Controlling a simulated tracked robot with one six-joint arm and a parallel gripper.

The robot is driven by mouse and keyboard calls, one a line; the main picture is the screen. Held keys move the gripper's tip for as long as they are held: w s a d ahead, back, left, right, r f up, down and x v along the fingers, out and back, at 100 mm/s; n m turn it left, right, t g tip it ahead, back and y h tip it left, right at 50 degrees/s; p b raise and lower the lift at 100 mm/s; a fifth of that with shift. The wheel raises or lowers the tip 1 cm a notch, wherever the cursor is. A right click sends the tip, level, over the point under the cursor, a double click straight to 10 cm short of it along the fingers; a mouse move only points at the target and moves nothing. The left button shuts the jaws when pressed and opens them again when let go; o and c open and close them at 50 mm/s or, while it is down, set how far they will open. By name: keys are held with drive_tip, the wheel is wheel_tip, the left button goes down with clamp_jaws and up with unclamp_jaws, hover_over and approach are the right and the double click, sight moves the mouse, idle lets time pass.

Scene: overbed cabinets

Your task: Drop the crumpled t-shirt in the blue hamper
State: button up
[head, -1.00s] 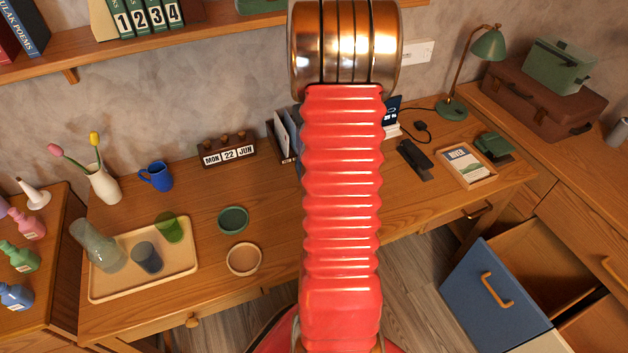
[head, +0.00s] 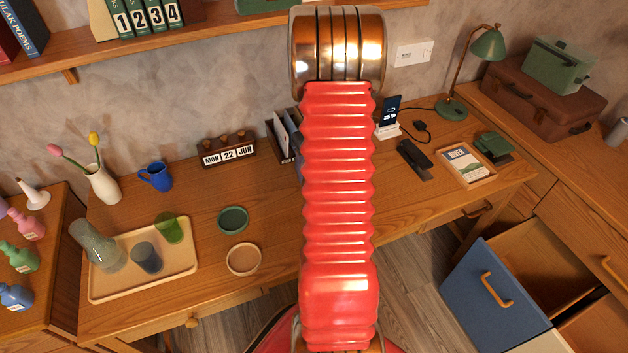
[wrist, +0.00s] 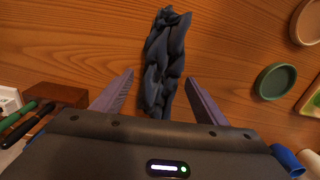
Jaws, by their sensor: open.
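The crumpled t-shirt (wrist: 166,60) is a dark blue, twisted bundle on the wooden desk, seen in the wrist view. My gripper (wrist: 160,76) is open, with one finger on each side of the bundle's near part. The bundle extends beyond the fingertips, and I see gaps between it and both fingers. In the head view my red arm covers the middle of the desk, and I cannot make out the shirt or the gripper there. I see no blue hamper in either view.
The desk holds a tray (head: 181,278) with glassware, a blue mug (head: 156,176), a green bowl (head: 233,220), a beige bowl (head: 243,259), a calendar (head: 228,153) and a lamp (head: 487,45). An open drawer with a blue front (head: 475,290) juts out at the lower right.

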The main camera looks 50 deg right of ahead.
drive_tip(key=shift+w+f, duration=0.1)
drive_tip(key=shift+f, duration=2.5)
drive_tip(key=shift+c, duration=0.3)
drive_tip(key=c, duration=0.9)
drive_tip(key=shift+r, duration=0.15)
wheel_tip(320, 180, up, 10)
drive_tip(key=shift+f, duration=0.1)
